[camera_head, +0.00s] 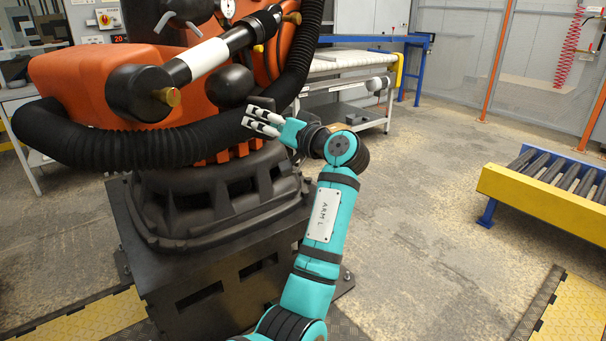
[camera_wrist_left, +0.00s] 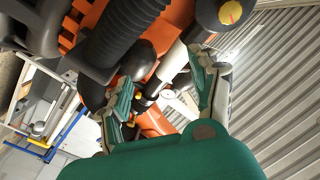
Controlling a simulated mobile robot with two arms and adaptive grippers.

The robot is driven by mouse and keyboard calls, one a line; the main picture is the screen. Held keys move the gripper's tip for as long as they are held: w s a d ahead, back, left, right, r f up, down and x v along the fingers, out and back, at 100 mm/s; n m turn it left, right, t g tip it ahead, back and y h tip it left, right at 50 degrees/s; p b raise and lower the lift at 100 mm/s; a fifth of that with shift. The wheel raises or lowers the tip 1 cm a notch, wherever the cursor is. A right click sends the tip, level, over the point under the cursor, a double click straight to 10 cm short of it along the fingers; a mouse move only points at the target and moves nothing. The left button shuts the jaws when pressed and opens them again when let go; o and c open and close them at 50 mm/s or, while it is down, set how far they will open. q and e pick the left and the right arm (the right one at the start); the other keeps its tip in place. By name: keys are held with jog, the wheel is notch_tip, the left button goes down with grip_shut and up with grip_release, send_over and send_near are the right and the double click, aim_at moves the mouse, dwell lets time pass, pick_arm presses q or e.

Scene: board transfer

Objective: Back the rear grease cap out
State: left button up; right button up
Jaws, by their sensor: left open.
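Two brass-coloured grease caps sit on the balancer cylinder (camera_head: 205,60) of the large orange robot. One cap (camera_head: 170,97) is on the thick black near-left end; the other cap (camera_head: 292,18) is on the far right end. Which one is the rear cap is not marked. In the left wrist view a yellow cap (camera_wrist_left: 230,12) shows on the black end at the top, beyond the fingers. My left gripper (camera_head: 262,118) is open and empty, below the cylinder and apart from both caps. In its wrist view the fingers (camera_wrist_left: 165,98) are spread. My right gripper is not in view.
A thick black corrugated hose (camera_head: 130,146) loops just left of my left gripper and rises behind it. A black ball-shaped part (camera_head: 231,86) hangs close above it. A white-topped bench (camera_head: 345,62) stands behind. A yellow roller conveyor (camera_head: 540,195) is at right. Floor between is clear.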

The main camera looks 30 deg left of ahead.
pick_arm(q)
jog(key=w+d+f+m+t+h+p, duration=0.2)
jog(key=w+f+m, duration=0.2)
jog(key=f, duration=0.4)
jog(key=w+d+f+m+t+h+p, duration=0.2)
jog(key=w+f+m, duration=0.1)
jog(key=f, duration=0.5)
jog(key=shift+w+d+f+m+t+h+p, duration=0.15)
jog(key=shift+w+f+m+t+h+p, duration=0.2)
jog(key=shift+w+m+t+h, duration=0.1)
jog(key=shift+o, duration=0.2)
